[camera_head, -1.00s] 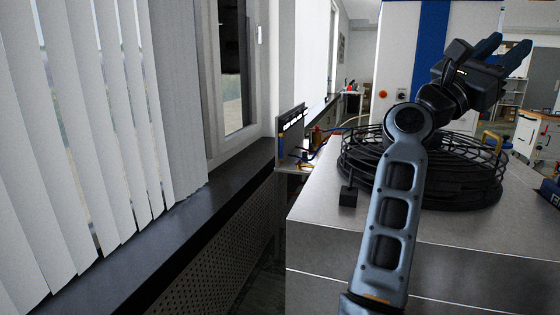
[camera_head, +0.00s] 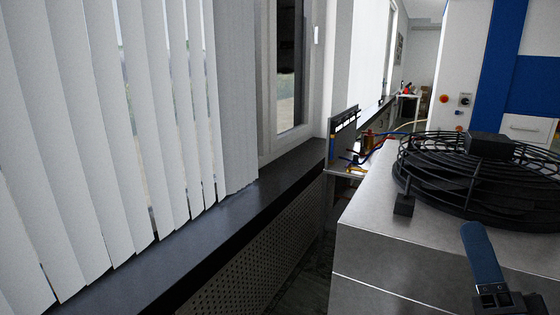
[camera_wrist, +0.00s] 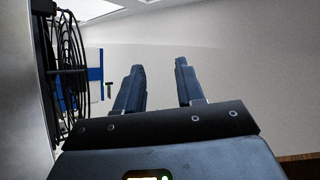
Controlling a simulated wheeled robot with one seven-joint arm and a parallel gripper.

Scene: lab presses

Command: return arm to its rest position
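My gripper (camera_wrist: 159,66) shows in the wrist view with its two dark blue fingers apart and nothing between them. In the head view, only one finger (camera_head: 484,254) and part of the gripper body show at the bottom right corner. They are in front of the metal cabinet (camera_head: 385,250), below the round black fan (camera_head: 470,175). The rest of my arm is out of the head view.
Window blinds (camera_head: 130,130) and a dark sill (camera_head: 225,215) run along the left. A panel with coloured cables (camera_head: 345,140) stands behind the cabinet. A white and blue machine (camera_head: 497,60) is at the back right. The wrist view also shows the fan (camera_wrist: 70,75) at left.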

